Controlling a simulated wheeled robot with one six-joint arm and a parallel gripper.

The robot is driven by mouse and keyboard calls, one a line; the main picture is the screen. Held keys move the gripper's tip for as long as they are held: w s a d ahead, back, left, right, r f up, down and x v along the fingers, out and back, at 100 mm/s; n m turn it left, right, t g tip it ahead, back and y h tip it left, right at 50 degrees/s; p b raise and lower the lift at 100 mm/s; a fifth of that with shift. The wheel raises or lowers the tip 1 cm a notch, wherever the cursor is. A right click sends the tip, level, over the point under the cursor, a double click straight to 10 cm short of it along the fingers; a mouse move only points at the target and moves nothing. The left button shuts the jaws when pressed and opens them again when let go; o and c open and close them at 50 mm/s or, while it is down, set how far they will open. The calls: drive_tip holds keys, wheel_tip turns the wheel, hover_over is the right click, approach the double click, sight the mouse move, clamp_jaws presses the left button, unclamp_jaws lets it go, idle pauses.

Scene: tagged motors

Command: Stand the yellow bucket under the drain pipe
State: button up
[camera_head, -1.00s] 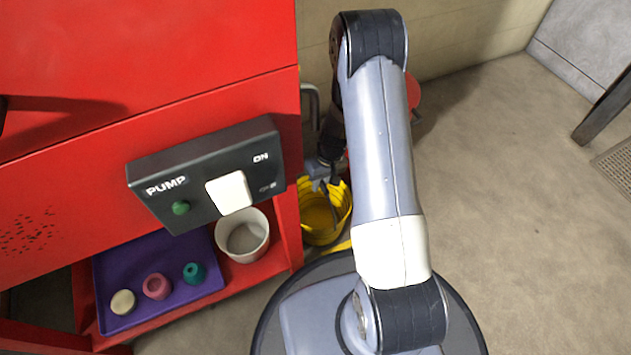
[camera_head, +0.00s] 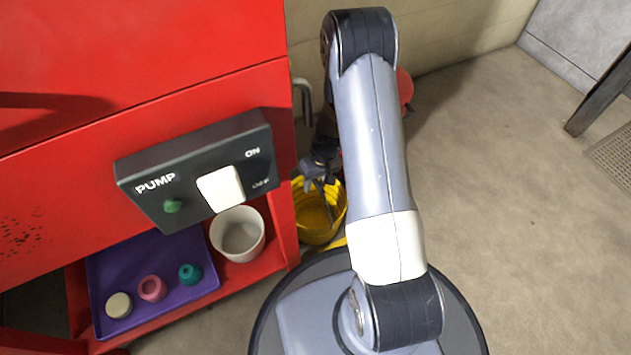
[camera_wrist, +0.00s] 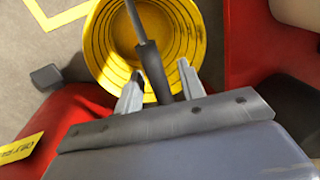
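The yellow bucket (camera_head: 309,232) stands beside the red cabinet, partly behind my arm; the wrist view looks down into the bucket (camera_wrist: 102,58). Its handle, with a dark grip (camera_wrist: 153,72), is raised across the bucket's opening. My gripper (camera_wrist: 160,72) has one finger on each side of this grip; whether they press on it is unclear. In the head view my gripper (camera_head: 322,178) is small and partly hidden above the bucket. The grey drain pipe (camera_head: 305,88) comes out of the cabinet's side behind the bucket and bends down; its lower end is hard to see.
The red cabinet (camera_head: 140,70) carries a pump switch panel (camera_head: 200,170). Its shelf holds a white cup (camera_head: 238,235) and a purple tray (camera_head: 150,250) with small parts. A red object (camera_head: 404,88) stands behind my arm. Yellow lines mark the floor (camera_wrist: 62,16).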

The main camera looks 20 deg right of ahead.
wheel_tip(320, 180, up, 12)
drive_tip(key=d+p, duration=0.2)
drive_tip(key=p, duration=0.3)
drive_tip(key=shift+w+d, duration=0.15)
drive_tip(key=shift+w, duration=0.1)
drive_tip(key=shift+o, duration=0.4)
